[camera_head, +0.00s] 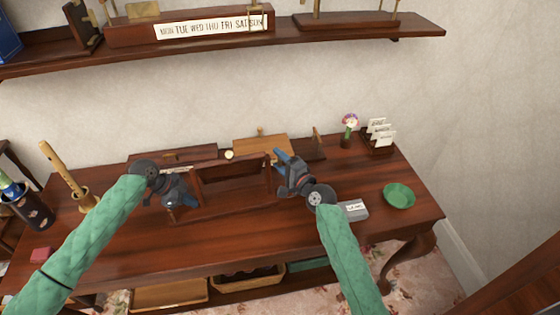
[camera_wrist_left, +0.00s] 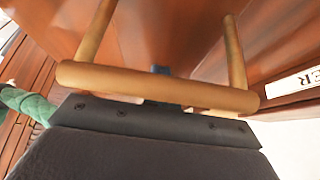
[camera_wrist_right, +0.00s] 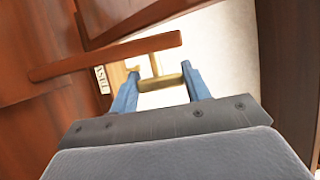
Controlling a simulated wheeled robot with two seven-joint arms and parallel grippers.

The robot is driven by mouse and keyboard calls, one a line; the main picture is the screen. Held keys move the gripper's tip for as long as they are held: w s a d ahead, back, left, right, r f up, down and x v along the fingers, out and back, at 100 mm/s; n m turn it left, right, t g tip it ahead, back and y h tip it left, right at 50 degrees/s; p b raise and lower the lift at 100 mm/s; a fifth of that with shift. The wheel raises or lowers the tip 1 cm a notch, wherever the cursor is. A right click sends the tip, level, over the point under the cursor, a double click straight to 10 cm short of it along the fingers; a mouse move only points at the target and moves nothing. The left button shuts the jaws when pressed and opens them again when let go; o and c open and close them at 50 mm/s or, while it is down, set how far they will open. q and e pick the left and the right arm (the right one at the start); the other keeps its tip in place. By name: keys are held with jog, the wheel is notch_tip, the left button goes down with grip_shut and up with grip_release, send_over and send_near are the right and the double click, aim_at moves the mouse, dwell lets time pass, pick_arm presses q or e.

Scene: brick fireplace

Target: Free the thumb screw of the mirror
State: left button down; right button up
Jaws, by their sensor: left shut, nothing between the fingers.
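A dark wooden frame, apparently the mirror (camera_head: 232,163), stands on the desk between my two grippers. No thumb screw can be made out for certain in the head view. My left gripper (camera_head: 187,199) is shut and empty at the frame's left. In the left wrist view a brass-coloured bar handle (camera_wrist_left: 158,85) crosses close in front of it. My right gripper (camera_head: 278,157) is at the frame's right side, fingers apart. In the right wrist view a brass-coloured T-shaped piece (camera_wrist_right: 160,83) spans the gap between the blue fingers; I cannot tell whether they clamp it.
A wall shelf (camera_head: 350,31) runs above. The desk's front strip is mostly clear.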

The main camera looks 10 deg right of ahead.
jog(key=o, duration=0.4)
jog(key=shift+d, duration=0.1)
jog(key=shift+o, duration=0.2)
jog(key=v, duration=1.2)
pick_arm(q)
jog(key=shift+r, duration=0.1)
pick_arm(e)
jog(key=shift+r, duration=0.1)
pick_arm(q)
jog(key=shift+r+p, duration=1.95)
jog(key=shift+r, duration=0.95)
pick_arm(e)
notch_tip(320, 180, up, 4)
jog(key=shift+f, duration=0.2)
pick_arm(q)
jog(key=shift+a, duration=0.1)
pick_arm(e)
jog(key=shift+f, duration=0.1)
